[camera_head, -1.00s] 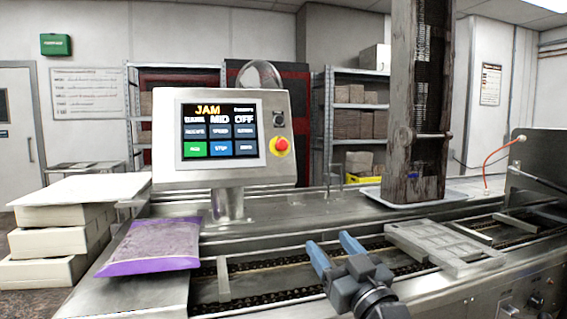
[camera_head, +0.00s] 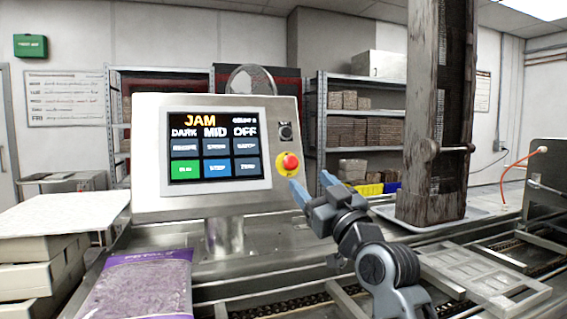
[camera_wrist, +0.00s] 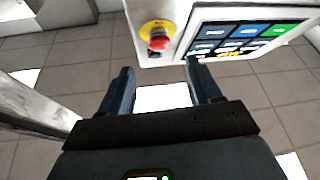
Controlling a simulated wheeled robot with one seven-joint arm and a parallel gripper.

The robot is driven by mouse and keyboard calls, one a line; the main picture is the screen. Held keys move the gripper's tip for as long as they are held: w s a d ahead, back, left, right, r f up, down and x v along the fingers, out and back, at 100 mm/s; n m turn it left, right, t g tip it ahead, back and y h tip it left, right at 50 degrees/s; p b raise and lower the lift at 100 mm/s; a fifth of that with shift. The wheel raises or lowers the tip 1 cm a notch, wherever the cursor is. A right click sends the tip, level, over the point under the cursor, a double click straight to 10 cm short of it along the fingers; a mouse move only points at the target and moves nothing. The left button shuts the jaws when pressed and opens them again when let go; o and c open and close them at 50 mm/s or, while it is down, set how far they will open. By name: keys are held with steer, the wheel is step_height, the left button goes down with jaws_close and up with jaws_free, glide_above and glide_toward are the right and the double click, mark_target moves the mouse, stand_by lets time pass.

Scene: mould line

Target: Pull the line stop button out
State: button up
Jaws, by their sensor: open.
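The line stop button (camera_head: 290,162) is a red mushroom knob on a yellow ring, at the right side of the silver control panel (camera_head: 150,205). In the wrist view the button (camera_wrist: 159,43) shows at the top, beyond my fingertips. My gripper (camera_head: 310,184) is open, with its blue fingers just below and right of the button in the head view. In the wrist view nothing is between the fingers (camera_wrist: 160,75), and they appear apart from the button. The panel's screen (camera_head: 215,145) reads JAM.
A black switch (camera_head: 286,132) sits above the button. A brown upright column (camera_head: 435,130) stands to the right on a pale tray (camera_head: 480,213). A grey mould (camera_head: 490,285) lies on the conveyor. A purple bag (camera_head: 140,285) lies at front left, beside stacked boxes (camera_head: 40,270).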

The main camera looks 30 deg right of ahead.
mark_target(293, 164)
steer(key=shift+p+x, duration=1.25)
steer(key=shift+x, duration=3.1)
steer(key=shift+f, duration=0.1)
steer(key=shift+c, duration=0.3)
jaws_close()
